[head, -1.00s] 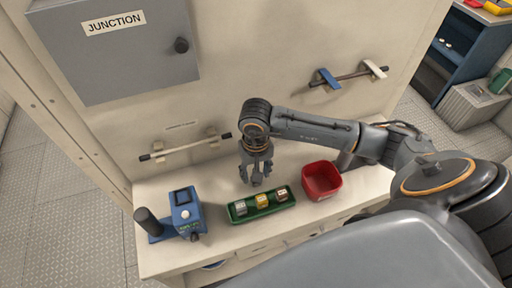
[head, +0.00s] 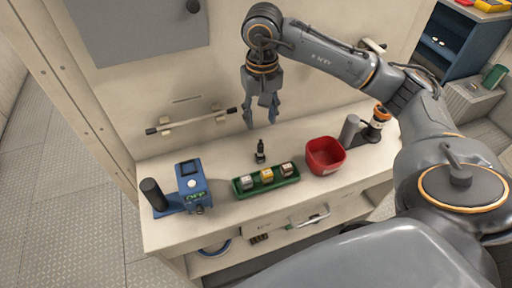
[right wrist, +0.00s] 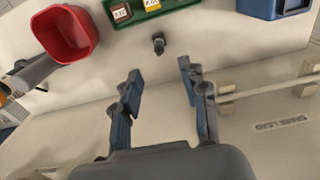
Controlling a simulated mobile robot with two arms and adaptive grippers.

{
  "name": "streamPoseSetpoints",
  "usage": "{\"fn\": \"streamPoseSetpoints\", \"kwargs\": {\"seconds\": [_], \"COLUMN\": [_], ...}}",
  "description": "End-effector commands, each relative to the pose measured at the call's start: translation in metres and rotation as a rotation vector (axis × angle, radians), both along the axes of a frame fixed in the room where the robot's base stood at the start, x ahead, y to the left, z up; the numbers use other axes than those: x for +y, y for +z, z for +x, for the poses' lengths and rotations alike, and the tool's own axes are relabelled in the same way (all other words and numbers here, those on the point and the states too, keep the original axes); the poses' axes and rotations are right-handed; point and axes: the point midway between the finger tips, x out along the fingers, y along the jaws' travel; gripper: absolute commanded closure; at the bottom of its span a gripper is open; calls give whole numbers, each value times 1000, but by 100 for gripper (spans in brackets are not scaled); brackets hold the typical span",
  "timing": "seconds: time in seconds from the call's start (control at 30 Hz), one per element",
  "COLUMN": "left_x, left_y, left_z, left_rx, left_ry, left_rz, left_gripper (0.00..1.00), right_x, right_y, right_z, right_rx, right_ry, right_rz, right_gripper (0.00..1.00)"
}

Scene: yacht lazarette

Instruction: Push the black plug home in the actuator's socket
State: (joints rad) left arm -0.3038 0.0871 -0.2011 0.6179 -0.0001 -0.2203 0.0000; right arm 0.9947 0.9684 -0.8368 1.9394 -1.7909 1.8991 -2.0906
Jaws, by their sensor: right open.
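A small black plug-like piece (head: 260,152) stands on the bench behind the green tray; it also shows in the right wrist view (right wrist: 158,44). I cannot tell whether it sits in a socket. My right gripper (head: 263,120) is open and empty, pointing down above and behind the piece, apart from it. In the right wrist view the open fingers (right wrist: 158,85) have only bare bench between them. A grey cylinder with an orange-banded part (head: 378,122) stands at the bench's right end, possibly the actuator; no socket on it can be made out. My left gripper is out of view.
A green tray (head: 244,194) holds three small blocks. A red bin (head: 325,155) stands right of it. A blue box reading OFF (head: 192,187) with a black cylinder (head: 153,194) is at the left. A rod on wall brackets (head: 190,122) runs behind.

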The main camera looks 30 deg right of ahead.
Motion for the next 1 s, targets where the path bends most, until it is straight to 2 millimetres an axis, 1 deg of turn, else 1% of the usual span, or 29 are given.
{"fn": "streamPoseSetpoints", "kwargs": {"seconds": [0.03,0.13,0.23,0.33,0.4,0.5,0.53,0.67,0.73,0.8,0.9,1.0], "left_x": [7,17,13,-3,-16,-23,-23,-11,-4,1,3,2], "left_y": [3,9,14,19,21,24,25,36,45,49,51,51], "left_z": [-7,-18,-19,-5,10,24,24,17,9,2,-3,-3], "left_rx": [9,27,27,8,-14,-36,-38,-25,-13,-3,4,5], "left_ry": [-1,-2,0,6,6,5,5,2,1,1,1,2], "left_rz": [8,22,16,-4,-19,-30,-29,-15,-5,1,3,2], "left_gripper": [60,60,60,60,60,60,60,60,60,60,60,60], "right_x": [-1,-1,-1,0,0,0,0,2,4,4,4,4], "right_y": [-7,-26,-46,-63,-71,-78,-79,-90,-100,-112,-125,-131], "right_z": [-1,-2,-2,-1,-1,-1,-1,-3,-4,-4,-3,-2], "right_rx": [7,9,8,7,4,4,4,8,9,7,5,3], "right_ry": [-2,-1,-2,-2,-1,0,0,0,-1,-2,-1,-1], "right_rz": [-1,-1,-1,0,0,0,0,0,0,0,0,0], "right_gripper": [57,57,57,57,57,57,57,57,57,57,57,57]}}
